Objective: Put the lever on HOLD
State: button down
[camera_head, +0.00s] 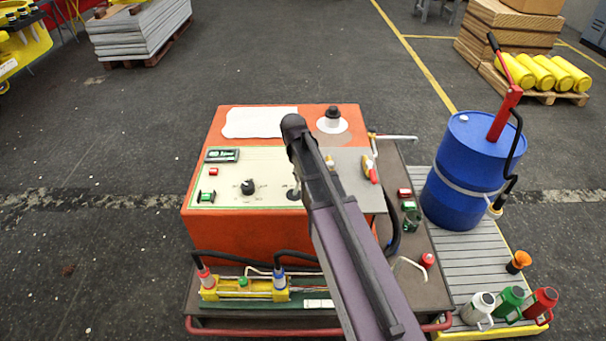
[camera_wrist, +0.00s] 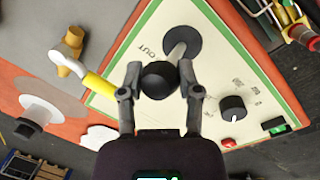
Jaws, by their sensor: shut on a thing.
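The lever has a black ball knob (camera_wrist: 160,82) on a pale rod that rises from a round black base (camera_wrist: 182,42) on the cream panel. My gripper (camera_wrist: 160,74) has its two grey fingers closed on either side of the ball. The rod leans from the base toward my gripper. The printed word OUT (camera_wrist: 148,48) is beside the rod; I cannot read a HOLD mark. In the head view my arm covers much of the lever area, and only a dark bit (camera_head: 293,194) shows beside it.
The panel (camera_head: 225,180) tops an orange box (camera_head: 230,232). A black rotary knob (camera_wrist: 232,108) with marks, a red button (camera_wrist: 229,143) and a green switch (camera_wrist: 275,126) are near. A yellow-handled lever (camera_wrist: 97,85) lies close to my gripper's left finger. A blue drum (camera_head: 462,170) stands right.

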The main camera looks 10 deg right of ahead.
jog(key=shift+w+a+r, duration=0.1)
jog(key=shift+w+a, duration=0.05)
jog(key=shift+a, duration=0.6)
jog(key=shift+w+a+r, duration=0.1)
jog(key=shift+a, duration=0.6)
jog(key=shift+f, duration=0.1)
jog(key=shift+c, duration=1.4)
grip_release()
jog(key=shift+s+d, duration=0.1)
jog(key=s+d+r+m+p, duration=0.1)
jog(key=s+r+m+p, duration=0.1)
jog(key=s, duration=0.6)
jog(key=s+d+r+m+y+p, duration=0.1)
jog(key=s+m, duration=0.3)
jog(key=s, duration=0.5)
jog(key=shift+r+y+p, duration=0.3)
jog(key=shift+r+p, duration=0.45)
jog(key=shift+p, duration=0.1)
